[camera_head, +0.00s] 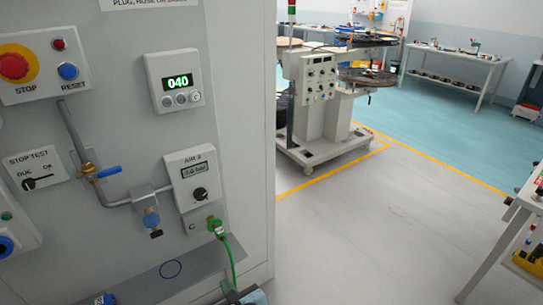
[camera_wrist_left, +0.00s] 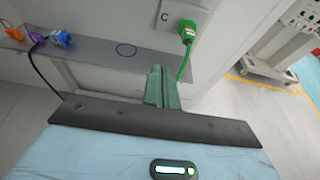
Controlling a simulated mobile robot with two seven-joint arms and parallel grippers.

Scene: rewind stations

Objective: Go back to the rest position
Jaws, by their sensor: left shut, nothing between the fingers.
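My left gripper (camera_head: 240,294) shows only in part at the bottom edge of the head view, in front of the grey shelf. In the left wrist view its fingers (camera_wrist_left: 162,86) are shut together with nothing between them. They point toward the panel and stand below the green plug (camera_wrist_left: 188,28). The green plug (camera_head: 216,227) sits at the socket marked C, with a green hose hanging down past my gripper. The fingers look apart from the plug; whether they touch the hose I cannot tell. My right gripper is not in view.
The grey panel carries a stop button (camera_head: 14,66), a display reading 040 (camera_head: 180,82) and a regulator (camera_head: 193,180). The shelf (camera_head: 205,262) has an empty ring mark (camera_head: 171,268) and a blue plug (camera_wrist_left: 62,38). Open floor (camera_head: 350,235) lies right, with a wheeled machine (camera_head: 325,100) beyond.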

